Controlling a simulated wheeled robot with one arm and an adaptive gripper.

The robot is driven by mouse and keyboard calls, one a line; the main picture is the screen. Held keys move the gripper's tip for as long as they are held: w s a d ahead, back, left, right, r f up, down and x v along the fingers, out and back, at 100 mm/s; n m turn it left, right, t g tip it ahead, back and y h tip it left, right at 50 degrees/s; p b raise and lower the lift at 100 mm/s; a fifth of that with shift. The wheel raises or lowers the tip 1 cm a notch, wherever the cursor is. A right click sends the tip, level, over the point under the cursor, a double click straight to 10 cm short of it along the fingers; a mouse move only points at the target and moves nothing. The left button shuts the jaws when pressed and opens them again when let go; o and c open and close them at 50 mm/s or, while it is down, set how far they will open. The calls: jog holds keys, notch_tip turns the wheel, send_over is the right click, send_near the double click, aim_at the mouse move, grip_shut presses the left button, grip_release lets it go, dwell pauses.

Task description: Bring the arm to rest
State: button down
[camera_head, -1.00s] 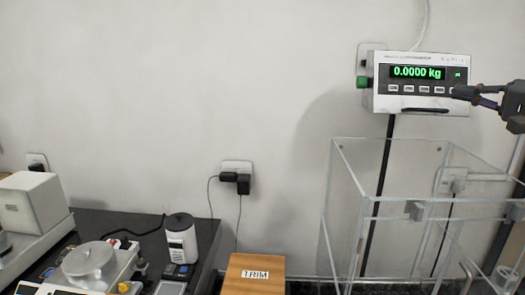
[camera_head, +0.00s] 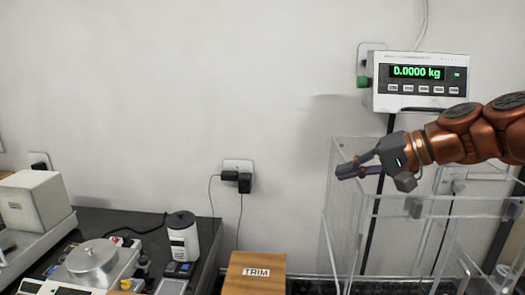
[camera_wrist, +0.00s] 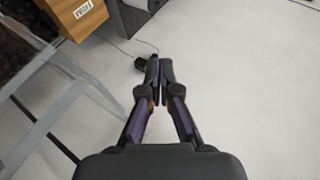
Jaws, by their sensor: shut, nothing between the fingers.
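My gripper (camera_head: 352,172) is in the head view at the right, on the end of my copper-coloured arm. It points left and is in front of the upper part of a clear-walled glass enclosure. Its fingers are together and hold nothing. In the wrist view the two dark fingertips (camera_wrist: 159,70) meet over the pale wall, with nothing between them.
The clear enclosure (camera_head: 470,216) stands at the right, below a wall display (camera_head: 417,72) reading 0.0000 kg. A wooden box marked TRIM (camera_head: 240,285) is at the bottom middle. A dark table (camera_head: 95,220) at the left bears scales. The wall area at upper middle is clear.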

jog(key=s+a+f+n+g+h, duration=0.1)
jog(key=s+a+f+g+h, duration=0.15)
jog(key=s+f, duration=0.5)
jog(key=s+a+f+n+g+h, duration=0.15)
jog(key=s+a+f, duration=0.25)
jog(key=s+f, duration=0.4)
jog(key=s+d+f+g+h, duration=0.2)
jog(key=s+d+f+h, duration=0.1)
jog(key=s+f, duration=0.3)
jog(key=s+d+f+g+h, duration=0.1)
jog(key=s+d+f+h, duration=0.2)
jog(key=s+f, duration=0.3)
jog(key=s+d+n, duration=0.1)
jog(key=s, duration=0.3)
jog(key=shift+d+f+g, duration=0.25)
jog(key=shift+f+g, duration=0.05)
jog(key=shift+g, duration=0.1)
